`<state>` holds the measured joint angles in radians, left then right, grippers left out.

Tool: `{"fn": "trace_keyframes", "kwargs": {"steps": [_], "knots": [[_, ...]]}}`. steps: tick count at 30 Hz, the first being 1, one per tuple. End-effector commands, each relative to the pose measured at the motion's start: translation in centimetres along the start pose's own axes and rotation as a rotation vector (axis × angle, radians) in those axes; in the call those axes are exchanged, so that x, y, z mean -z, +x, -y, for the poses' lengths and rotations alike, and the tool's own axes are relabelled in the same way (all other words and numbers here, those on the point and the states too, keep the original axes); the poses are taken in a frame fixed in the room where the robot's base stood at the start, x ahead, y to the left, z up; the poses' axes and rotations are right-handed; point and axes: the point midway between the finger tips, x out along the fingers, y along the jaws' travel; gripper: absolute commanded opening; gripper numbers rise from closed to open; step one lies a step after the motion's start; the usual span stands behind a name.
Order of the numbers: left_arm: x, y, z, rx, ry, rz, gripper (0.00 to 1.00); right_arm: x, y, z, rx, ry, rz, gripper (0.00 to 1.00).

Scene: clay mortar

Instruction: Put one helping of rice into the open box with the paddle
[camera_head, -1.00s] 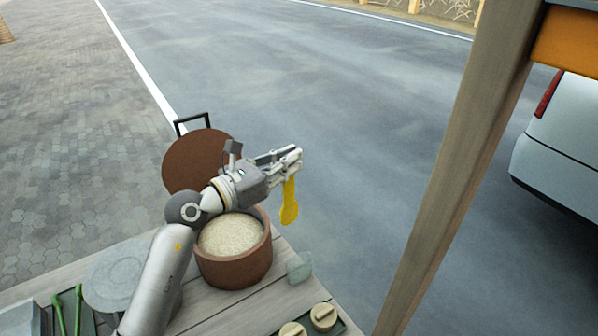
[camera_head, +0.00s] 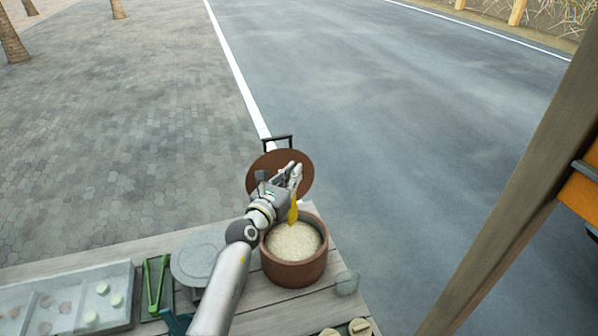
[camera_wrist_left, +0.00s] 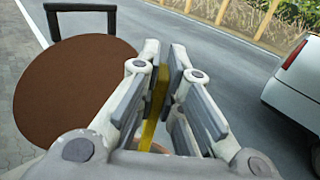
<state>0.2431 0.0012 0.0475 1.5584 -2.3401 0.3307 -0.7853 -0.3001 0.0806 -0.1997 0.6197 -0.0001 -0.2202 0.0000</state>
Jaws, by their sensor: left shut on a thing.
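My left gripper (camera_head: 295,176) is shut on the yellow paddle (camera_head: 293,211), which hangs down above the far side of the rice pot. The paddle also shows between the fingers in the left wrist view (camera_wrist_left: 155,108). The brown clay pot (camera_head: 293,273) stands on the wooden table, with white rice (camera_head: 294,241) inside. Whether the paddle's tip touches the rice, I cannot tell. I see no box that I can name as the open one. My right gripper is not in view.
A brown round lid (camera_head: 304,169) with a dark handle is behind the pot. Green tongs (camera_head: 155,287), a grey round plate (camera_head: 198,258) and a clear-topped tray (camera_head: 65,303) lie left. A small clear piece (camera_head: 347,283) is right of the pot. A wooden post (camera_head: 515,190) rises at right.

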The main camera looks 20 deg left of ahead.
Motion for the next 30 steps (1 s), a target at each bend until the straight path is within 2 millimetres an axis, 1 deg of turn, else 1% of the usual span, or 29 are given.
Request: {"fn": "trace_keyframes", "kwargs": {"steps": [1, 5, 13, 17, 30], "knots": [[0.6, 0.0, 0.0, 0.000, 0.000, 0.001, 0.00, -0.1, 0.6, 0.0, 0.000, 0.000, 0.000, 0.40], [1.6, 0.0, 0.0, 0.000, -0.001, 0.001, 0.00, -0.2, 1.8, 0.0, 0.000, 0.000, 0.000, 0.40], [4.3, 0.0, 0.0, 0.001, -0.001, 0.002, 0.00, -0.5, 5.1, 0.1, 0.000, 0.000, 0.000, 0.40], [5.8, 0.0, 0.0, 0.002, 0.000, 0.000, 0.00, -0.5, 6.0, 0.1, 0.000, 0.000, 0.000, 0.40], [11.1, 0.0, 0.1, 0.002, 0.000, 0.000, 0.00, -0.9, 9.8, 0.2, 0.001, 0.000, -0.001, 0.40]]}}
